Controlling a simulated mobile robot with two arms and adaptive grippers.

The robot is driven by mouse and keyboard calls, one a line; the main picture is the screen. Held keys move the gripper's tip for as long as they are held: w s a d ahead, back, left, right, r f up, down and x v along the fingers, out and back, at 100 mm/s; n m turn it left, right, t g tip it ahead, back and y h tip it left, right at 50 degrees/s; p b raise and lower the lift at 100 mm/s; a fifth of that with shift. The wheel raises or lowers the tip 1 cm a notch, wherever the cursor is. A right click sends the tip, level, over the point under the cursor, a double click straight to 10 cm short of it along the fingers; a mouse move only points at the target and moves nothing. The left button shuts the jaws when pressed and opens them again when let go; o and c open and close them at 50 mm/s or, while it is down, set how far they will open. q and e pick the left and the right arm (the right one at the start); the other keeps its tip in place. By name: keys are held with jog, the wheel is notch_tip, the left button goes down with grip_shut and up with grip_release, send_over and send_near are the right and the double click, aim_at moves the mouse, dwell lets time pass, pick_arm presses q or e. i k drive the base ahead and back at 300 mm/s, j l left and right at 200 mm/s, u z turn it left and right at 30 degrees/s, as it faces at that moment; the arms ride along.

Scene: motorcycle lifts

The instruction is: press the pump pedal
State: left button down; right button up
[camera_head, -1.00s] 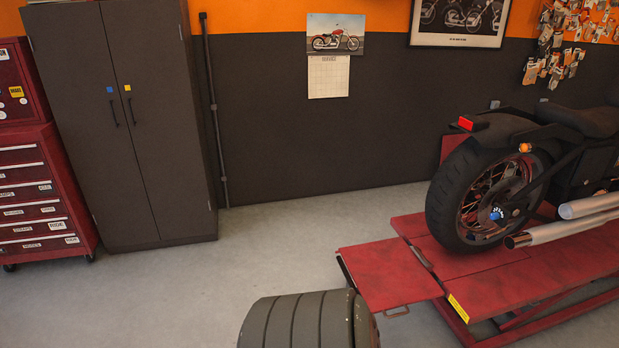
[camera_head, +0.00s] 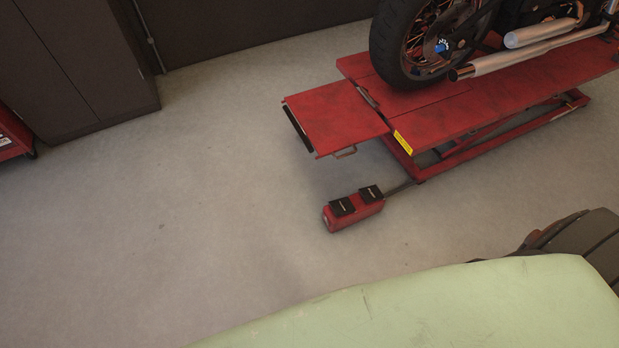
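The pump unit (camera_head: 354,211) is a small red box with two black pedals on top, a left one (camera_head: 342,206) and a right one (camera_head: 371,193). It lies on the floor in front of the red motorcycle lift (camera_head: 440,110), near the lift's ramp plate (camera_head: 335,115). A dark bar runs from the unit to the lift's base. A motorcycle (camera_head: 420,40) stands on the lift, only its rear part showing. Neither of my grippers is in view.
A pale green surface (camera_head: 450,310) fills the bottom right, with dark ribbed round things (camera_head: 580,240) beside it. The grey floor (camera_head: 190,200) to the left of the pump unit is clear. A dark cabinet (camera_head: 80,70) and part of a red tool chest (camera_head: 12,135) stand at the left.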

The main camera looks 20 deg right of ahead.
aim_at(370, 193)
jog(key=z, duration=0.9)
